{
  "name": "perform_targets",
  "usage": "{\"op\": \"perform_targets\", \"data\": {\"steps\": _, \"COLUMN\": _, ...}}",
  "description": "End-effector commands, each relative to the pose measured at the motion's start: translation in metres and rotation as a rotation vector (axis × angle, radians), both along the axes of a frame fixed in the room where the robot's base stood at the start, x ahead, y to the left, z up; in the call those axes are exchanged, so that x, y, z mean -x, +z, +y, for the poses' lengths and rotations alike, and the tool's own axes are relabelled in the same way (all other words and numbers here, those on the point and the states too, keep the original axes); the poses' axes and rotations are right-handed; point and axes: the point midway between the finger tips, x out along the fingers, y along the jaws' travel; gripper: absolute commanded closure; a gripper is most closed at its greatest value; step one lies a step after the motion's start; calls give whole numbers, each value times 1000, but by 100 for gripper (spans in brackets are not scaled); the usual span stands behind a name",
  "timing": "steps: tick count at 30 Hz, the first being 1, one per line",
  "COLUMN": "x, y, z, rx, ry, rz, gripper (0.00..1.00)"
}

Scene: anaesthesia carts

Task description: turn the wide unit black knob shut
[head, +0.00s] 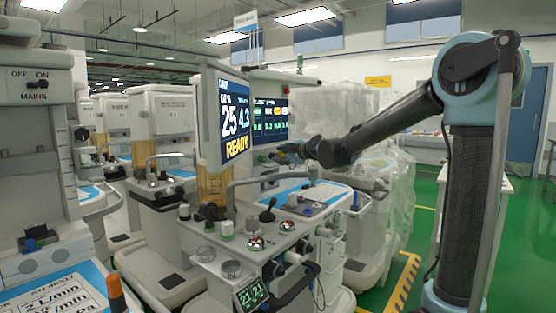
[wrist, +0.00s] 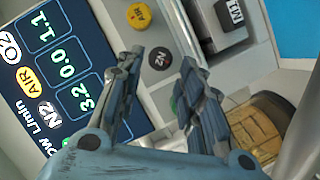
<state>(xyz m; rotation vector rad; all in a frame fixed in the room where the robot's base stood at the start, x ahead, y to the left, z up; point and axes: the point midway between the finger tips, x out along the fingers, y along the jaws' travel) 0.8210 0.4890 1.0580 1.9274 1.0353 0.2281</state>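The black knob (wrist: 159,57), marked N2, is on a pale panel in the wrist view. It appears between my two fingertips, with a visible gap on each side. My gripper (wrist: 161,62) is open and empty; I cannot tell how far its tips are from the panel. A yellow knob marked AIR (wrist: 139,16) sits above the black one. A green knob (wrist: 177,102) is mostly hidden behind my right finger. In the head view my gripper (head: 284,153) is in front of the wide unit, beside its screens, and the black knob cannot be made out.
The flow screen (wrist: 68,75) reads O2 1.1, AIR 0.0, N2 3.2. A dark block marked MIX (wrist: 230,13) is at upper right. A large READY screen (head: 234,118) stands left of my gripper. A wrapped stack (head: 345,110) is behind; green floor (head: 425,215) is open at right.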

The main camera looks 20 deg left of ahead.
Motion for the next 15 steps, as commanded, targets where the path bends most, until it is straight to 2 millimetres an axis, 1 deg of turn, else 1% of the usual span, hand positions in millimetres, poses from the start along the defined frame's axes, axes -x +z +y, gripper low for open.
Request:
{"op": "perform_targets", "data": {"steps": 1, "x": -4, "y": -2, "z": 5, "rx": 1, "ry": 0, "rz": -1, "gripper": 65}}
{"op": "perform_targets", "data": {"steps": 6, "x": -16, "y": -6, "z": 19, "rx": 1, "ry": 1, "rz": 1, "gripper": 65}}
{"op": "perform_targets", "data": {"steps": 10, "x": -21, "y": -8, "z": 26, "rx": 0, "ry": 1, "rz": 0, "gripper": 65}}
{"op": "perform_targets", "data": {"steps": 15, "x": -24, "y": -10, "z": 29, "rx": 1, "ry": 1, "rz": 1, "gripper": 65}}
